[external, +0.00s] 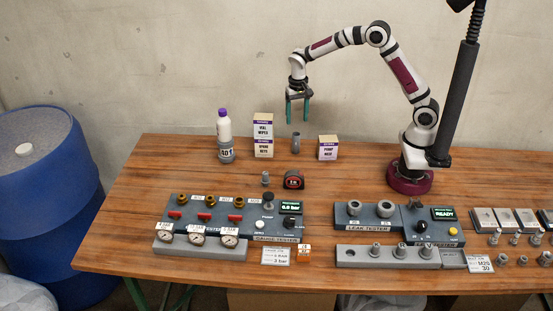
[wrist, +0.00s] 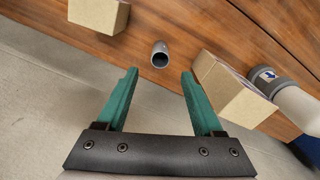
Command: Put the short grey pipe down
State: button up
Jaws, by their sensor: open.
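The short grey pipe (external: 295,143) stands upright on the wooden table, near its back edge, between the two groups of small boxes. In the wrist view the pipe (wrist: 160,54) shows its dark open top, beyond the fingertips and apart from them. My gripper (external: 298,122) has green fingers pointing down, above and close to the pipe in the external view. In the wrist view my gripper (wrist: 158,75) is open, with nothing between its fingers.
Stacked boxes (external: 263,135) and a bottle (external: 224,127) with a grey base stand left of the pipe. A small box (external: 328,148) stands to its right. A tape measure (external: 294,180), a gauge tester (external: 270,222) and a leak tester (external: 370,220) lie nearer the front.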

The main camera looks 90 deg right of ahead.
jog(key=s+a+r+n+y, duration=0.1)
jog(key=s+a+r+n, duration=0.2)
jog(key=s+a+r, duration=0.35)
jog(key=s+a+r+n, duration=0.25)
jog(key=s+a, duration=0.45)
jog(key=s, duration=0.4)
jog(key=s+a+n, duration=0.2)
jog(key=s+a, duration=0.2)
jog(key=s, duration=0.7)
jog(key=shift+s+f+y, duration=0.35)
jog(key=shift+f+y, duration=0.05)
jog(key=shift+n, duration=0.25)
